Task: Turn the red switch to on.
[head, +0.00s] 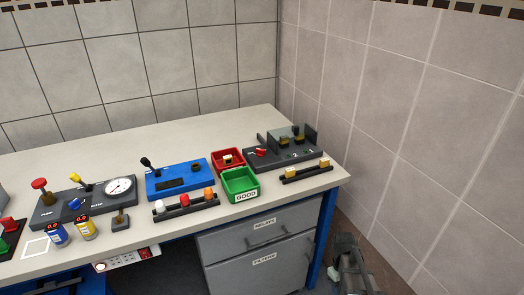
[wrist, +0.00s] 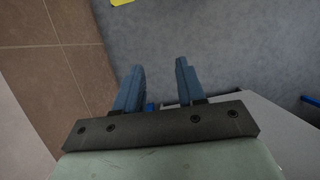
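A red switch (head: 261,153) sits on the left part of a dark grey panel box (head: 285,158) at the right end of the workbench. Its on and off marks are too small to read. Another red switch-like part (head: 8,224) shows on a dark box with green at the far left edge. I cannot tell for certain which one the task names. My gripper (wrist: 160,68) shows in the wrist view with its two blue fingers apart and nothing between them. It points at the grey floor, away from the switches.
The light workbench (head: 75,158) holds a blue box (head: 178,184), a green bin (head: 240,185) marked GOOD, a red bin (head: 222,167), a gauge box (head: 75,209) and small racks. Grey drawers (head: 257,258) are below. A tiled wall (head: 440,120) stands close on the right. The bench's rear strip is clear.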

